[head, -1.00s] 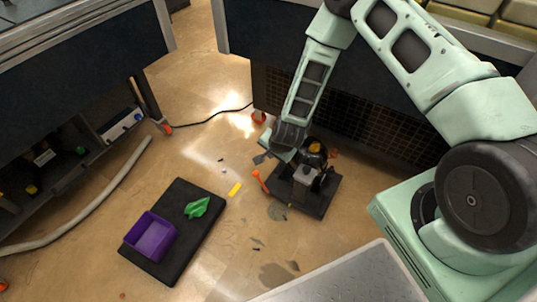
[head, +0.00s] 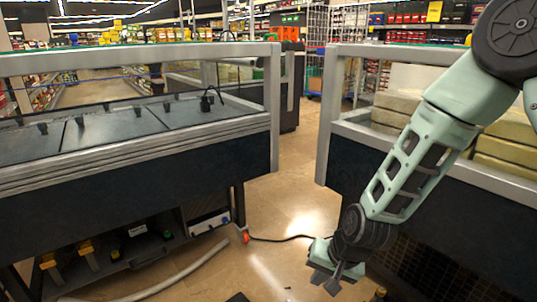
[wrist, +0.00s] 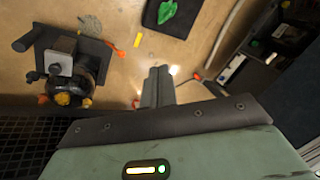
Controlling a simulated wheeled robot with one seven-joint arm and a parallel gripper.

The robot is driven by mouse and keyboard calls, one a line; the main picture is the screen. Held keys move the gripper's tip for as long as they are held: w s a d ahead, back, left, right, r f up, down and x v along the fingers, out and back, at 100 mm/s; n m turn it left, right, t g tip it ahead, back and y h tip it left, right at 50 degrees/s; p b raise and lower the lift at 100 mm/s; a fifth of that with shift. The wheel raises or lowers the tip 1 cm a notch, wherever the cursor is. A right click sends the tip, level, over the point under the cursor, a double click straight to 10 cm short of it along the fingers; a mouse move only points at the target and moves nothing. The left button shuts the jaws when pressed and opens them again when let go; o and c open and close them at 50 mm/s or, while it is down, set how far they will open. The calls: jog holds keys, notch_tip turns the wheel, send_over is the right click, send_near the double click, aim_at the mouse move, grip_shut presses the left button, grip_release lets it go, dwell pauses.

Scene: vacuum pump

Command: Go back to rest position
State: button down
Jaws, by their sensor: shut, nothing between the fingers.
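My gripper (head: 332,284) hangs low at the lower middle of the head view, at the end of my pale green arm. In the wrist view its two dark fingers (wrist: 158,84) are together with nothing between them. The vacuum pump (wrist: 78,72), dark with a grey block and yellow caps, stands on the floor at the left of the wrist view, apart from the fingers. The head view barely reaches that area, and the pump's body is cut off or hidden there.
A green piece (wrist: 167,11) and a yellow strip (wrist: 138,40) lie below. A long freezer case (head: 130,150) stands left, another case (head: 345,150) right, close behind my arm. A grey hose (head: 165,278) and black cable (head: 280,239) cross the floor. Open aisle shows between the cases.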

jog(key=s+d+r+n+g+h, duration=0.1)
jog(key=s+r+n, duration=0.4)
jog(key=s+r, duration=0.5)
jog(key=s+d+r+n+g+h, duration=0.15)
jog(key=s+r+n, duration=0.45)
jog(key=s, duration=0.6)
notch_tip(320, 180, up, 35)
jog(key=p, duration=3.3)
jog(key=shift+s+f+m, duration=0.15)
jog(key=shift+m, duration=0.15)
